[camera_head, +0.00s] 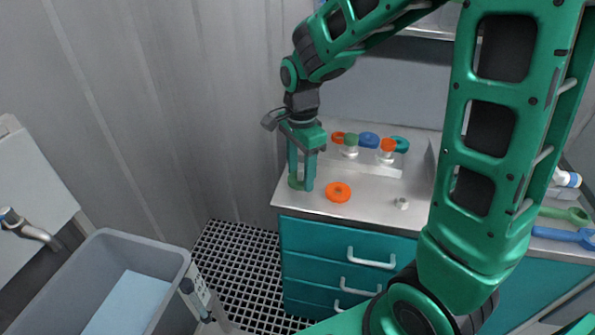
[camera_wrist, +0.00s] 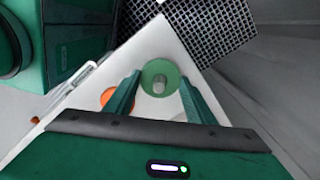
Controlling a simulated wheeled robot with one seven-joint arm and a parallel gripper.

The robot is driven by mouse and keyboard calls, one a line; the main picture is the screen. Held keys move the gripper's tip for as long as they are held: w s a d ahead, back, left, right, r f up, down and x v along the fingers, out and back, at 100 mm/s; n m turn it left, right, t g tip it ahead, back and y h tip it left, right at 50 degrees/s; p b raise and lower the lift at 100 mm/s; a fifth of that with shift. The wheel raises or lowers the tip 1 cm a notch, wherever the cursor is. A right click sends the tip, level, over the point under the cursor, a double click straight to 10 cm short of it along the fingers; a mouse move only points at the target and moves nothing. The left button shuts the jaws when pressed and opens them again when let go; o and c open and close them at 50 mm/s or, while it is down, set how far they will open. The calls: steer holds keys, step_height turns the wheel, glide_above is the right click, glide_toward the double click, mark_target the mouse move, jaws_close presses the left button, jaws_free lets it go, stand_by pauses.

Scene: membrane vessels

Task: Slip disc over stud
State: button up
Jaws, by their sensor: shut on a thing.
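My gripper (camera_head: 301,186) points down at the left end of the steel counter. It is shut on a green disc (camera_head: 294,182), low over or on the counter top. In the wrist view the green disc (camera_wrist: 160,68) sits between the two fingertips, and a grey round stud (camera_wrist: 158,85) shows at its centre. I cannot tell how far down the stud the disc is. An orange disc (camera_head: 338,187) lies flat to the right of my gripper; it also shows in the wrist view (camera_wrist: 107,97). Another short metal stud (camera_head: 401,203) stands farther right on the counter.
Several coloured caps or rings, including a blue one (camera_head: 368,139), stand at the back of the counter. Green and blue wrench-like tools (camera_head: 565,235) lie at the right. A grey basin (camera_head: 90,265) is at lower left. Teal drawers (camera_head: 330,260) are below the counter.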

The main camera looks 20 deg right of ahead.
steer(key=shift+f, duration=0.15)
steer(key=o, duration=1.2)
steer(key=shift+w, duration=0.1)
steer(key=shift+c, duration=0.2)
step_height(320, 180, up, 11)
steer(key=shift+f, duration=0.15)
steer(key=shift+d, duration=0.1)
